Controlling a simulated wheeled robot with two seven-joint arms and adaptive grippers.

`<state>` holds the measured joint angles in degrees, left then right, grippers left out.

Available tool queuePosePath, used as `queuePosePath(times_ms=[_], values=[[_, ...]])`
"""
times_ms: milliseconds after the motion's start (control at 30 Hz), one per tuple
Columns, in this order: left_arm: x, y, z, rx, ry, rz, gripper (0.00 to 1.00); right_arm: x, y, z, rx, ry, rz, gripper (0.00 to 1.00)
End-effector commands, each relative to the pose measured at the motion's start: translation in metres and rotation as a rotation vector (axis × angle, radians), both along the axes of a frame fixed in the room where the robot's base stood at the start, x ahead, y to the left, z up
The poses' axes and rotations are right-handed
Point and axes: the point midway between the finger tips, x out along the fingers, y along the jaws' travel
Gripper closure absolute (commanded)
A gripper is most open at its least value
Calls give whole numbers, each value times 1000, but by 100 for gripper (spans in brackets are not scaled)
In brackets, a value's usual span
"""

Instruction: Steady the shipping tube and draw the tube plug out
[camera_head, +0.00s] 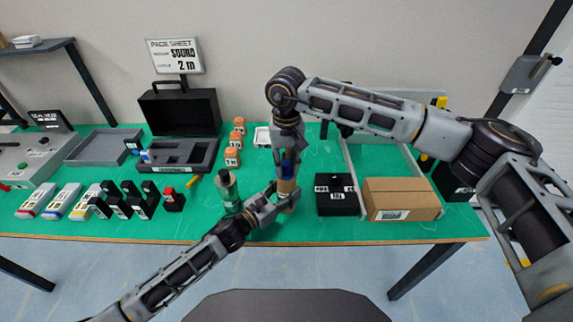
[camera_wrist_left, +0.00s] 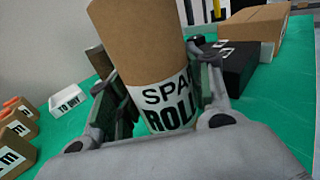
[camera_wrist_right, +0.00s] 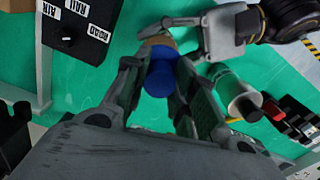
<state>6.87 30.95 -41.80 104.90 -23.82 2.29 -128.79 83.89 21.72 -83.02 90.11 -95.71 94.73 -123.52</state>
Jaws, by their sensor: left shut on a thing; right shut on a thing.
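The shipping tube (camera_head: 286,187) stands upright near the table's front edge, brown with a white label. In the left wrist view the tube (camera_wrist_left: 140,45) sits between both fingers of my left gripper (camera_wrist_left: 160,105), which is shut on its labelled part. The blue tube plug (camera_head: 287,168) shows at the tube's top end. My right gripper (camera_head: 288,158) comes down from above and is shut on the plug. In the right wrist view the plug (camera_wrist_right: 160,78) is between the fingertips, with the brown tube rim (camera_wrist_right: 156,44) just behind it. How deep the plug sits is unclear.
A black box (camera_head: 337,195) and a cardboard box (camera_head: 401,199) stand to the right. Orange-topped blocks (camera_head: 233,157) and a foam-lined tray (camera_head: 178,156) lie behind left.

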Motion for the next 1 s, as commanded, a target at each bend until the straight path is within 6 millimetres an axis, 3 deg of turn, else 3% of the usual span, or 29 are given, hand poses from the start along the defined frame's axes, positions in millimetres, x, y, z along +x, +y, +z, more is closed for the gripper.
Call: queuePosePath(times_ms=[33,1000], values=[[-2,1,-10,8,14,2,76,0,0,2,0,-1,0,96],[-2,1,-10,8,14,2,76,0,0,31,0,-1,0,96]])
